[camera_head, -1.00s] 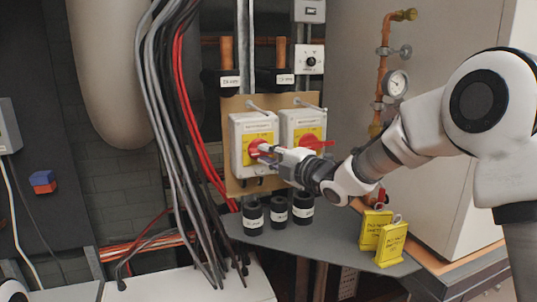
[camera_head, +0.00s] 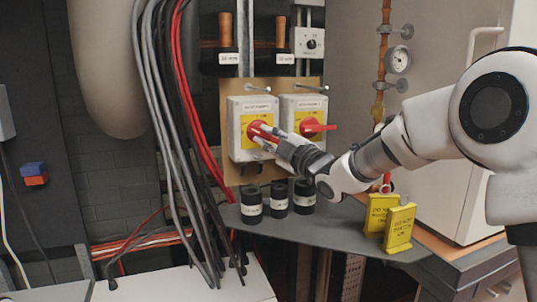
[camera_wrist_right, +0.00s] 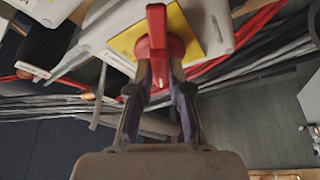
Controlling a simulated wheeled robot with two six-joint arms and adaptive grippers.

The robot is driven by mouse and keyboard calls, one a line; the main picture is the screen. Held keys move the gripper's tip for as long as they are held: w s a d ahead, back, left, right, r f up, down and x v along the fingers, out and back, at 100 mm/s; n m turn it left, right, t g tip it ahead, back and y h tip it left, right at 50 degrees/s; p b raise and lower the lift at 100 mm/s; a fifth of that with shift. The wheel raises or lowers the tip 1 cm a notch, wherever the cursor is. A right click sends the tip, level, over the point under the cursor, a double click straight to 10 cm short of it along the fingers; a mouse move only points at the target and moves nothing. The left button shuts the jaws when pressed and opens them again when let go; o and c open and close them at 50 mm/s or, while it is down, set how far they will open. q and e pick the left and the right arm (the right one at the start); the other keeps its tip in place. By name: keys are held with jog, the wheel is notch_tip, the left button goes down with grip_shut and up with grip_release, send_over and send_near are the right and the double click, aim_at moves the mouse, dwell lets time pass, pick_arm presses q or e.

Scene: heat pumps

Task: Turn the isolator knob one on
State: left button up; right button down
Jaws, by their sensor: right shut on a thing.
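Two pale grey isolator boxes stand side by side on a tan board, each with a red knob on a yellow plate. The left box's red knob (camera_head: 256,130) is partly hidden by my right gripper (camera_head: 271,139). In the right wrist view, the red knob (camera_wrist_right: 157,32) has its handle between the fingertips of my right gripper (camera_wrist_right: 161,84), which is shut on it. The handle appears to slant down to the right in the head view. The right box's red knob (camera_head: 311,128) is free, its handle pointing right. My left gripper is not in view.
Grey, black and red cables (camera_head: 172,110) hang just left of the boxes. Black capped pipes (camera_head: 278,198) stand below them on a grey shelf. Yellow tags (camera_head: 399,228) stand on the shelf at right. A pressure gauge (camera_head: 398,60) is on the pipework.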

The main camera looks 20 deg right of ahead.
jog(key=m+t+h+b, duration=0.1)
jog(key=m+b, duration=0.1)
jog(key=m+t+b, duration=0.1)
jog(key=m+b, duration=0.1)
jog(key=m, duration=0.1)
jog(key=m+h+b, duration=0.1)
jog(key=m+b, duration=0.2)
jog(key=shift+a+f+t+h, duration=0.1)
jog(key=shift+a+t+h, duration=0.1)
jog(key=shift+t+h, duration=0.15)
jog(key=m+h+b, duration=0.1)
jog(key=m, duration=0.1)
jog(key=m+t+b, duration=0.1)
jog(key=m, duration=0.1)
jog(key=shift+a+h, duration=0.1)
jog(key=shift+h, duration=0.25)
jog(key=shift+m+h+b, duration=1.05)
jog(key=shift+m+h, duration=0.15)
jog(key=shift+m, duration=1)
jog(key=c, duration=1.1)
grip_release()
jog(key=shift+w, duration=0.1)
jog(key=shift+w+a, duration=0.1)
